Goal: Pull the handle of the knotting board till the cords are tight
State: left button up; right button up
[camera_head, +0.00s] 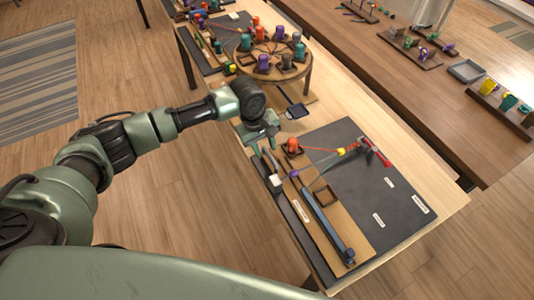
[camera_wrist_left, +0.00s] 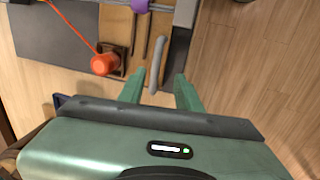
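The knotting board (camera_head: 345,190) lies on the near table, dark grey with a light wood strip. Its grey handle (camera_wrist_left: 158,62) stands out near the board's end in the wrist view. An orange spool (camera_head: 292,145) sits in a dark holder beside it; it also shows in the wrist view (camera_wrist_left: 104,64). My right gripper is not in view.
A round stand (camera_head: 268,55) with several coloured spools is behind the board. A dark blue bar (camera_head: 325,220) lies along the board, close to a white block (camera_head: 275,183). A second table (camera_head: 400,85) stands at the right. The board's right half is mostly clear.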

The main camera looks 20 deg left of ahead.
pick_arm(q)
jog(key=shift+s+a+r, duration=0.15)
jog(key=shift+r, duration=0.65)
jog(key=shift+s+a+r, duration=0.15)
jog(key=shift+r, duration=0.65)
